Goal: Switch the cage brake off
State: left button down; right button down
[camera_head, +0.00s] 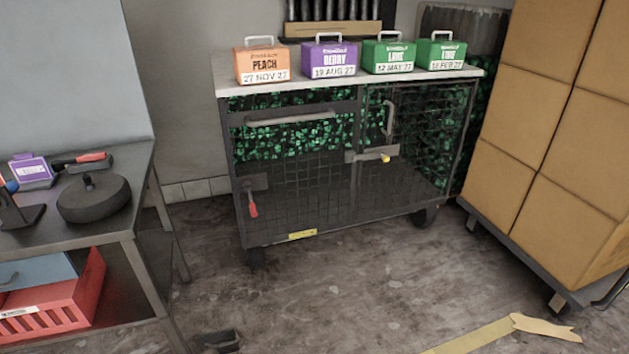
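The cage (305,190) is a dark mesh trolley on castors with a pale top (340,83), standing in the middle against the back wall. A small lever with a red handle (252,206), which looks like the brake, hangs downward from a plate at its lower left front. A yellow-tipped latch (384,157) sits at mid-height on the door. A dark piece (218,342) at the bottom edge may be the tip of my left gripper, well below and apart from the lever; its opening is not clear. My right gripper is not in view.
Several labelled tubs, orange (262,65), purple (330,61) and green, stand on the cage top. A metal table (127,220) with a red crate (60,312) below is at left. Stacked cartons on a trolley (540,268) stand at right. The floor before the cage is mostly clear.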

aim_at(254, 211)
jog(key=i+z, duration=0.3)
jog(key=i, duration=1)
jog(key=i+j+u, duration=0.25)
jog(key=i, duration=0.35)
jog(key=i+u, duration=0.25)
jog(key=i, duration=0.35)
